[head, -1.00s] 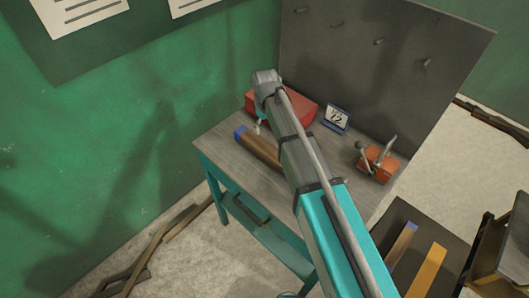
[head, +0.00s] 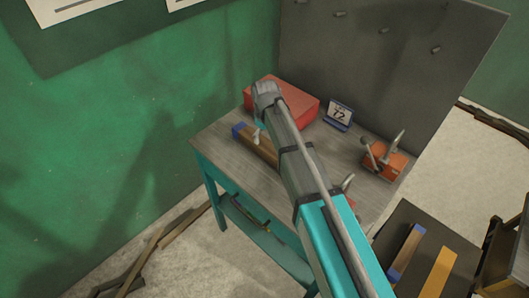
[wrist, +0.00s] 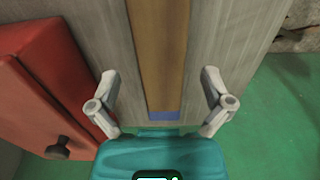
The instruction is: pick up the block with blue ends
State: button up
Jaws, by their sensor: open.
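A long brown block (head: 262,151) with a blue end lies on the grey workbench top (head: 215,142). Its other end is hidden behind my arm in the head view. In the wrist view the block (wrist: 160,50) runs up the middle, with its blue end (wrist: 163,115) nearest my gripper. My gripper (wrist: 160,88) is open and empty, with one finger to each side of the block near the blue end. I cannot tell how high the fingers are above the bench. In the head view, my arm mostly hides the gripper.
A red box (head: 290,100) stands beside the block, close to the left finger in the wrist view (wrist: 45,90). A small "72" sign (head: 339,114) and an orange clamp-like item (head: 384,160) stand farther right. A brown-and-blue bar (head: 406,252) and a yellow bar (head: 438,272) lie lower right.

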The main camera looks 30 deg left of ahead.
aim_at(265, 144)
jog(key=shift+f+b, duration=0.3)
jog(key=shift+f, duration=0.15)
notch_tip(265, 144, down, 5)
jog(key=b, duration=0.5)
dwell(0.3)
dwell(0.6)
jog(key=c, duration=1.1)
jog(key=shift+r, duration=0.15)
jog(key=shift+c, duration=0.2)
notch_tip(265, 144, up, 3)
jog(key=p, duration=0.3)
jog(key=shift+f, duration=0.2)
jog(key=s+d+r+p, duration=0.7)
jog(key=s+r+p, duration=0.3)
jog(key=s, duration=0.2)
jog(key=shift+s+r, duration=0.1)
